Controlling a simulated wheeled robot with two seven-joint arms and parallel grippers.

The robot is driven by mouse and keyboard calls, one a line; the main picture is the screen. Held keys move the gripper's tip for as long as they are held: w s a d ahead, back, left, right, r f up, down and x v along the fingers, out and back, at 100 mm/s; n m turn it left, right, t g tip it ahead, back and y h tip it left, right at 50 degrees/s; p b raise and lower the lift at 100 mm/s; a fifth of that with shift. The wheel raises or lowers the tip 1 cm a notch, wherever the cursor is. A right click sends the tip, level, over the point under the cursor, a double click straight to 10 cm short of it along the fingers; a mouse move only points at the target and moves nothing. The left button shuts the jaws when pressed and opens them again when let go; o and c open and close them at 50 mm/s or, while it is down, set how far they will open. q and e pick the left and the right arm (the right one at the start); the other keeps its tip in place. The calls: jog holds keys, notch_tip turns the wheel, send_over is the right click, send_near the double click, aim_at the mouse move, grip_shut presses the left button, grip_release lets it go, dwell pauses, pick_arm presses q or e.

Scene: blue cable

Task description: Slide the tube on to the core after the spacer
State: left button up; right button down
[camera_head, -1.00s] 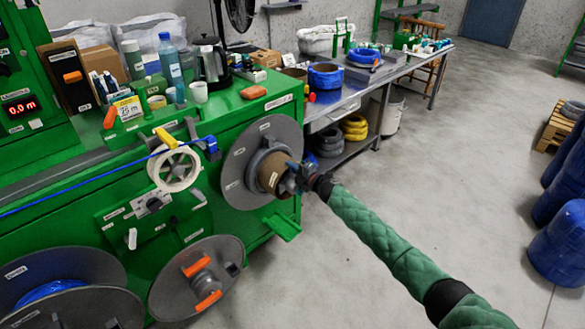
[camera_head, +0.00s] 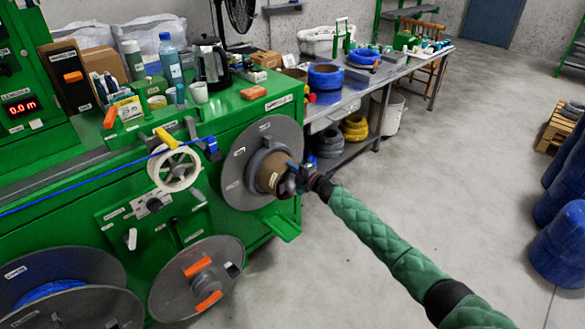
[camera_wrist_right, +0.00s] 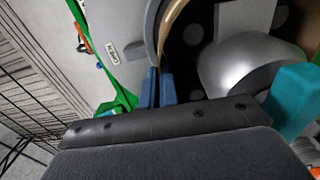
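The brown cardboard tube (camera_head: 268,174) sits at the middle of the large grey disc (camera_head: 235,178) on the green machine's right end. A grey ring, which looks like the spacer (camera_head: 254,163), lies between the tube and the disc. The core is mostly hidden in the head view; in the right wrist view a grey rounded hub (camera_wrist_right: 235,68) shows inside the tube. My right gripper (camera_head: 289,181) is at the tube's near rim. In the right wrist view its blue fingertips (camera_wrist_right: 158,85) are close together, with the tube's wall (camera_wrist_right: 172,25) running between them. My left gripper is out of view.
A lower grey reel with orange handles (camera_head: 205,282) and a blue cable reel (camera_head: 62,290) are on the machine's front. A white guide wheel (camera_head: 174,168) carries the blue cable. A green pedal-like plate (camera_head: 283,228) juts out below the disc.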

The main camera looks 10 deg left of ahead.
jog(key=shift+s+a+f, duration=0.1)
jog(key=shift+a+f, duration=0.05)
jog(key=shift+f, duration=0.25)
dwell(0.3)
jog(key=c, duration=1.6)
grip_release()
jog(key=shift+a, duration=0.1)
jog(key=o, duration=0.5)
jog(key=shift+f, duration=0.15)
jog(key=shift+d+f, duration=0.15)
jog(key=shift+d, duration=0.15)
jog(key=shift+c, duration=0.8)
jog(key=shift+f+b, duration=0.2)
jog(key=shift+b, duration=0.25)
jog(key=shift+c, duration=0.9)
jog(key=shift+s+d+p, duration=0.4)
jog(key=shift+d+p, duration=0.05)
jog(key=shift+d, duration=0.1)
